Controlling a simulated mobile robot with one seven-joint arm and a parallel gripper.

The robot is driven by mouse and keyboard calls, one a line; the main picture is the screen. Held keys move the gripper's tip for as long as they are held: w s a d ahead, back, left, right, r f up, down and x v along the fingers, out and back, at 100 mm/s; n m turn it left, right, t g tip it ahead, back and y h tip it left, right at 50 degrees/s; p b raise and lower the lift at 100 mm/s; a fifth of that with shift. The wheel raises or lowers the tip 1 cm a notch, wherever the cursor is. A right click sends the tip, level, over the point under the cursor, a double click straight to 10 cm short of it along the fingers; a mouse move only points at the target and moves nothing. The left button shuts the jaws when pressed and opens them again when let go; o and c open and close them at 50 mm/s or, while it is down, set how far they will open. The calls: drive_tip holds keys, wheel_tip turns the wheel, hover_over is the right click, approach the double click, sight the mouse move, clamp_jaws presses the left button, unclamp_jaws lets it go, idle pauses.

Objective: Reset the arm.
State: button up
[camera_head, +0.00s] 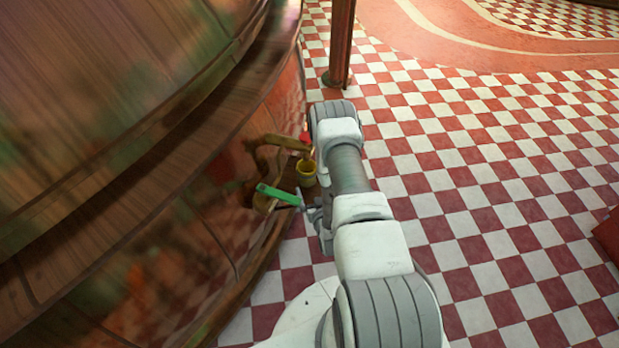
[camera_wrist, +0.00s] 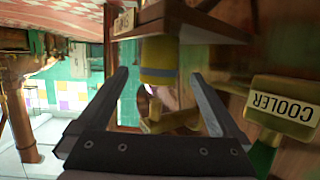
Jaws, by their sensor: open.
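My arm reaches away from my body along the side of a large copper kettle (camera_head: 150,140). My gripper (camera_head: 302,203) is small and partly hidden by the arm in the head view. In the wrist view my gripper (camera_wrist: 160,76) has two dark fingers spread wide apart, with nothing held between them. A yellow cylindrical fitting (camera_wrist: 158,62) with a grey band shows beyond the fingers, framed by the gap. It also appears in the head view as a yellow cup shape (camera_head: 306,175) beside my arm.
A sign (camera_wrist: 282,105) reading COOLER, upside down, is right of the fingers, above a green part (camera_wrist: 262,157). A green bar (camera_head: 278,194) lies left of my gripper. A reddish post (camera_head: 340,45) stands beyond the arm.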

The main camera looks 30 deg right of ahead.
drive_tip(key=shift+v, duration=1.25)
drive_tip(key=shift+s, duration=0.1)
